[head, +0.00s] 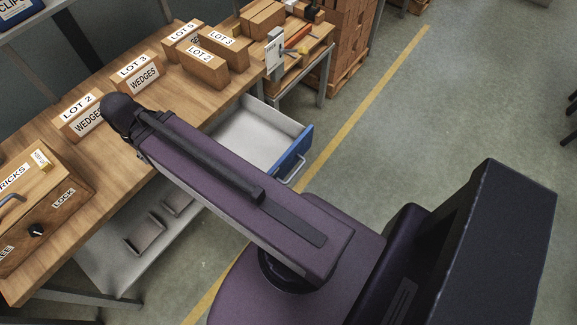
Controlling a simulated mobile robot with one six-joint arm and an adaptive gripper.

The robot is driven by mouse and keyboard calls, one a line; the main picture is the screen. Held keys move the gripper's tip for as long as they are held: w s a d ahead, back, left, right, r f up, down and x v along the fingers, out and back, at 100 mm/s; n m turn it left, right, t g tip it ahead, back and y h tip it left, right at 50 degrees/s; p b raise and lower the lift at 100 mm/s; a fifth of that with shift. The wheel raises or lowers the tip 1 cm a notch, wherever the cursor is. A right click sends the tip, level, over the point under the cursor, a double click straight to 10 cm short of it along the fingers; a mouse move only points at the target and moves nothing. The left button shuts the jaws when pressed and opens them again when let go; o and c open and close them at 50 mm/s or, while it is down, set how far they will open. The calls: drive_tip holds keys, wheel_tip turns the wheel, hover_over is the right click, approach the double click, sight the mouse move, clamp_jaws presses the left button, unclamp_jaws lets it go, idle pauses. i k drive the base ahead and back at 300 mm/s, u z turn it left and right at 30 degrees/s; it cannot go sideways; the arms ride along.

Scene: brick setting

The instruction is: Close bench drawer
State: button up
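The bench drawer (245,135) is pulled out from under the wooden bench (145,105). Its inside is pale grey and looks empty where it shows. Its blue front (295,151) has a metal handle (292,171) and faces the lower right. My arm crosses in front of the drawer's near side and hides part of it. My gripper is not in view; only arm links show, with the dark elbow end over the bench near a wedges box.
Labelled wooden boxes (204,68) stand on the bench. A wooden box with a lock label (42,210) sits at the left. A lower shelf (125,235) holds grey trays. A smaller table (290,65) stands beyond the drawer. The floor (430,115) at right is clear, with a yellow line (375,90).

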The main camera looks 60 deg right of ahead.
sight(274, 142)
drive_tip(key=z, duration=0.85)
drive_tip(key=k, duration=0.2)
drive_tip(key=z, duration=0.7)
